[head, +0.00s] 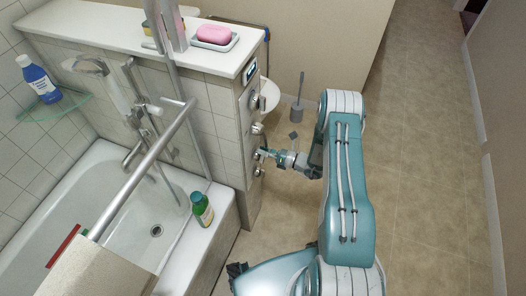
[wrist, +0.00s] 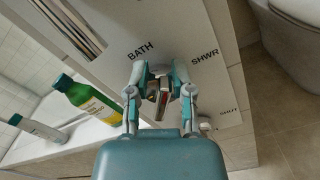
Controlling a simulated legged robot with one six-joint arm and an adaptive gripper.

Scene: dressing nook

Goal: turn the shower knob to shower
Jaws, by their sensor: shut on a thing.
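The shower knob (wrist: 161,88) shows in the wrist view between my fingertips, on a white panel (wrist: 195,30). The panel reads BATH up and left of the knob, SHWR to its right and SHUT lower right. My gripper (wrist: 159,82) is shut on the knob, one finger on each side. The fingers hide part of the knob, so I cannot tell exactly which label it points at. In the head view my gripper (head: 268,154) reaches left to the end face of the tiled half wall, and the knob there is mostly hidden by it.
Other round fittings (head: 257,128) sit on the same wall face, above my gripper. A green bottle (head: 202,209) stands on the tub rim (head: 222,195). A toilet brush (head: 297,112) and the toilet (head: 268,95) are behind the wall. The floor at right (head: 425,180) is clear.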

